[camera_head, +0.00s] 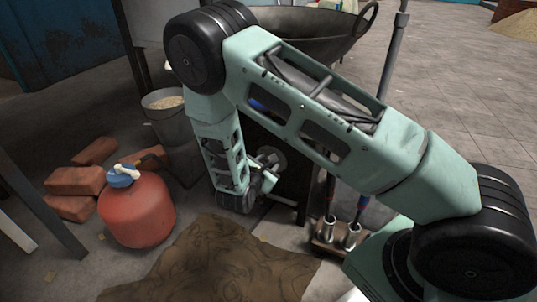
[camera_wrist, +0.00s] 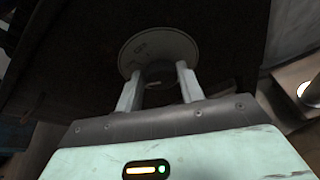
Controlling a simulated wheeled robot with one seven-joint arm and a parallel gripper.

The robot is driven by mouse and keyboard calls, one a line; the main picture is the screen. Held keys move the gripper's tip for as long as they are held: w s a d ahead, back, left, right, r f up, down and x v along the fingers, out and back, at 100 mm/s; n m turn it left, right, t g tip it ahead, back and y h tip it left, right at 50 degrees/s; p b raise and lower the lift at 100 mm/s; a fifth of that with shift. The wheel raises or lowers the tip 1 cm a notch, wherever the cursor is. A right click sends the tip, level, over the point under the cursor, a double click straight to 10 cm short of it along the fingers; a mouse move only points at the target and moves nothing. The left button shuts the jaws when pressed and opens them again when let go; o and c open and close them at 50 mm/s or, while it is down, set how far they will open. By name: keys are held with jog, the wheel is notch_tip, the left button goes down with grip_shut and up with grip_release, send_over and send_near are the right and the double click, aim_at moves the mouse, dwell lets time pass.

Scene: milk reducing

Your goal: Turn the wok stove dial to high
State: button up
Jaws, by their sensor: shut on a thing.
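The wok stove dial (camera_wrist: 150,48) is a round grey disc with faint markings on the dark stove front (camera_wrist: 225,55) in the wrist view. A dark knob (camera_wrist: 158,72) sits at its lower middle. My gripper (camera_wrist: 158,80) has one finger on each side of the knob and is shut on it. In the head view the dial's disc (camera_head: 271,160) shows beside my gripper (camera_head: 262,178), low on the stove side. The wok (camera_head: 305,35) rests above, partly behind my arm. The dial's setting cannot be read.
A red gas tank (camera_head: 137,212) with a blue top stands left, near several bricks (camera_head: 76,181). A brown cloth (camera_head: 210,265) lies in front. A small rack with metal cups (camera_head: 328,238) stands to the right.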

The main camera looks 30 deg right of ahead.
jog(key=shift+w+a+f+n+g+h+p, duration=0.1)
jog(key=shift+n+g+h+p, duration=0.5)
jog(key=shift+n+p, duration=0.85)
jog(key=shift+w+a+f+n+g+h+p, duration=0.15)
jog(key=shift+n+g+h+p, duration=0.4)
jog(key=shift+n+p, duration=0.9)
jog(key=shift+w+a+r+n+g+h+p, duration=0.1)
jog(key=shift+n+g+h+p, duration=0.45)
jog(key=shift+n+p, duration=0.9)
jog(key=shift+d, duration=0.1)
jog(key=o, duration=1)
jog(key=p+v, duration=0.4)
jog(key=v, duration=1.3)
jog(key=shift+a+p, duration=0.25)
jog(key=shift+p, duration=0.15)
